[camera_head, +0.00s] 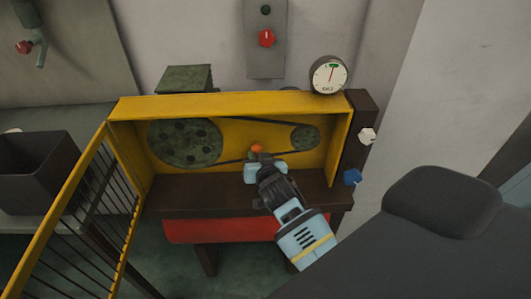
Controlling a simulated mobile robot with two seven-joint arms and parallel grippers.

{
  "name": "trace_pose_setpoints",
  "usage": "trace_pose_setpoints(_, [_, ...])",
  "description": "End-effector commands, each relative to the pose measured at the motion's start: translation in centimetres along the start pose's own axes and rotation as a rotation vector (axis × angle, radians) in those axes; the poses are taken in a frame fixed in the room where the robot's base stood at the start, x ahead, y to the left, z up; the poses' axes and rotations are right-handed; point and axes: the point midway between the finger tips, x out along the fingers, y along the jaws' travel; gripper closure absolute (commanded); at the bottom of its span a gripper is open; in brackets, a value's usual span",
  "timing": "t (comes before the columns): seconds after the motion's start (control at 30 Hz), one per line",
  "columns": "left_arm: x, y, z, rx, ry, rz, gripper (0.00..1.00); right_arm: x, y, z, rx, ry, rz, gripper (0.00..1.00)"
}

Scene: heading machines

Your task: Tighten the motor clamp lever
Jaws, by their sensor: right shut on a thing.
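The yellow machine housing (225,104) stands open in the middle of the head view. Inside it are a large dark green pulley (185,143) on the left and a small pulley (304,138) on the right, joined by a belt. My right gripper (259,163) reaches into the housing between the pulleys and is shut on the motor clamp lever. The lever's orange knob (256,148) shows just past the fingertips; the rest of the lever is hidden by the gripper. My left gripper is out of view.
A barred yellow guard door (126,240) swings out at the left. A round gauge (329,75) stands on the housing's right end. White (367,135) and blue (352,177) knobs sit on its right side. A dark bin (35,170) is far left.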

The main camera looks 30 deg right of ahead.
Motion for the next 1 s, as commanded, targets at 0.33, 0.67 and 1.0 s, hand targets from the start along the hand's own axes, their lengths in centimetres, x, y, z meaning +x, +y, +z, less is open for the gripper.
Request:
trace_pose_setpoints(0.33, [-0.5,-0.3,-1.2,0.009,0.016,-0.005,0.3,0.3,-1.4,-1.4,-0.156,-0.006,0.049,1.0])
trace_pose_setpoints(0.67, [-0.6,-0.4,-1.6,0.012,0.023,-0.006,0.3,0.4,-1.6,-1.4,-0.199,-0.011,0.064,1.0])
trace_pose_setpoints(1.0, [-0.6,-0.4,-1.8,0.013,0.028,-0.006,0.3,0.4,-1.6,-1.4,-0.199,-0.011,0.064,0.79])
